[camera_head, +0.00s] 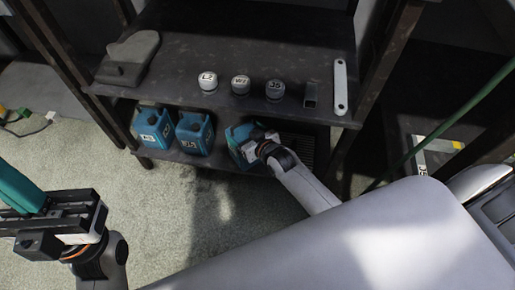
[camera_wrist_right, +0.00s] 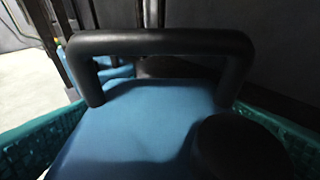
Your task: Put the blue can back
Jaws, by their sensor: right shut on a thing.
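A blue can (camera_head: 237,133) stands at the right end of the row on the lower shelf (camera_head: 215,160), partly covered by my right gripper (camera_head: 250,146). In the right wrist view the blue can (camera_wrist_right: 135,125) fills the space between the two teal fingers, with its black handle (camera_wrist_right: 160,42) and a dark round cap (camera_wrist_right: 240,148) on top. My right gripper is shut on the can. My left gripper (camera_head: 25,198) is at the lower left, far from the shelf. Its teal fingers overlap, so its opening is unclear.
Two more blue cans (camera_head: 153,127) (camera_head: 194,132) with labels stand left on the lower shelf. The upper shelf (camera_head: 180,65) holds three lidded jars (camera_head: 241,85), a grey bracket (camera_head: 130,58), a small dark block (camera_head: 311,95) and a pale flat bar (camera_head: 340,88). Dark posts (camera_head: 385,50) frame the shelf.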

